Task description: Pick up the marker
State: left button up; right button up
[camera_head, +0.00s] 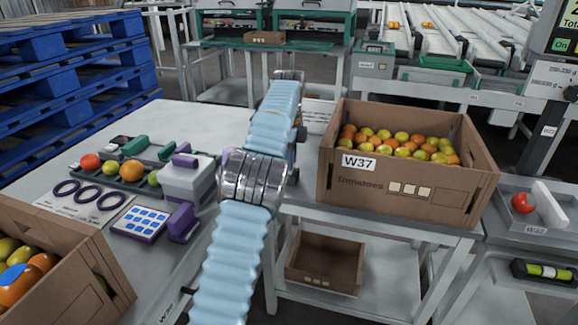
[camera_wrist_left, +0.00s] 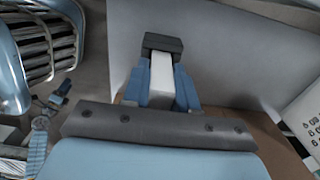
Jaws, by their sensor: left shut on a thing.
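My left gripper (camera_wrist_left: 161,88) shows in the left wrist view with its blue fingers shut on a white, straight-sided piece with a dark grey end block. It looks like the marker (camera_wrist_left: 161,70). The dark end sticks out beyond the fingertips, and the lower part is hidden between the fingers. Behind it is a plain pale grey surface; I cannot tell if it touches that. In the head view my blue-sleeved arm reaches over the table's right edge, and its gripper and the marker are hidden. My right gripper is not in view.
A carton of tomatoes (camera_head: 346,185) marked W37 stands right of my arm. The grey table (camera_head: 190,118) holds a tomato tray, dark rings (camera_head: 87,193) and a blue-keyed pad (camera_head: 140,223). Another carton (camera_head: 75,250) is front left. An empty box (camera_head: 325,279) sits on the lower shelf.

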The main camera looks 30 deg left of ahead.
pick_arm(q)
grip_shut()
jog(key=shift+r, duration=0.45)
jog(key=s+d+r, duration=0.4)
jog(key=s+r, duration=0.1)
jog(key=r, duration=0.3)
jog(key=s+d+r, duration=0.5)
jog(key=r, duration=0.4)
jog(key=shift+d, duration=0.3)
jog(key=shift+s, duration=0.1)
